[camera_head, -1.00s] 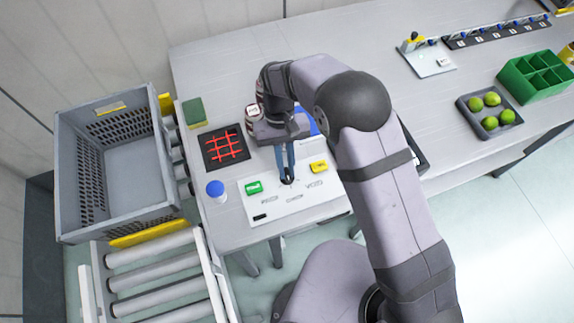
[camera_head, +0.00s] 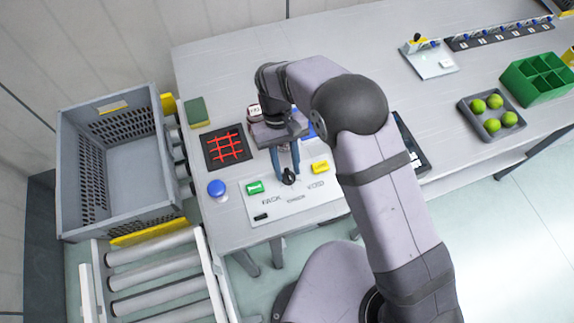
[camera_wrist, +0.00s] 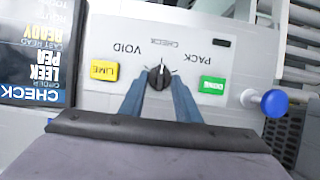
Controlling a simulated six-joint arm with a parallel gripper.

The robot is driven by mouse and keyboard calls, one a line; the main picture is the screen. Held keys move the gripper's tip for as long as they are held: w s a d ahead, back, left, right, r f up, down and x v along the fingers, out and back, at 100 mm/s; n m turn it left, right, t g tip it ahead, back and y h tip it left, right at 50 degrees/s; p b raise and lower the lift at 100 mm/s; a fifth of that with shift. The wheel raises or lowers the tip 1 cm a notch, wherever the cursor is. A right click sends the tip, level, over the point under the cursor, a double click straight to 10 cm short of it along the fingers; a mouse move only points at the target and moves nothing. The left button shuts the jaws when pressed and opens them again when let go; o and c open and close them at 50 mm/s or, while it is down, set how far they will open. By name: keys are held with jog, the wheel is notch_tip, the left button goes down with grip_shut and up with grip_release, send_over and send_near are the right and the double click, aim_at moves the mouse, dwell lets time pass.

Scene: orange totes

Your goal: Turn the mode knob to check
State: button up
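The mode knob (camera_head: 289,177) is a small black dial on a white panel (camera_head: 318,203). The wrist view shows the knob (camera_wrist: 159,76) from above, with its pointer towards the CHECK label (camera_wrist: 165,43). The PACK label (camera_wrist: 205,50) and VOID label (camera_wrist: 125,49) lie to either side.
A green button (camera_wrist: 212,86) and a yellow LIME button (camera_wrist: 104,70) flank the knob. A blue round button (camera_head: 216,188) stands left of the panel. A dark screen (camera_wrist: 40,50) reads CHECK. A grey crate (camera_head: 75,190) stands further left.

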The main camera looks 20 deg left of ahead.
jog(key=b+v, duration=0.2)
jog(key=v, duration=0.5)
jog(key=shift+r, duration=0.15)
dwell(0.3)
jog(key=w+d+r+m+t+y, duration=0.1)
jog(key=w+d+m, duration=0.1)
jog(key=d, duration=0.7)
jog(key=w+d+r+m+y, duration=0.1)
jog(key=w+d+r+m, duration=0.15)
jog(key=d, duration=0.55)
jog(key=s+d+f+m+t, duration=0.1)
jog(key=s+d, duration=0.3)
jog(key=d, duration=0.4)
jog(key=s+d+f+m+t+y, duration=0.1)
jog(key=s+d+m, duration=0.2)
jog(key=d, duration=0.6)
jog(key=shift+s+d+f, duration=0.2)
jog(key=shift+s+f, duration=0.2)
jog(key=shift+s, duration=0.8)
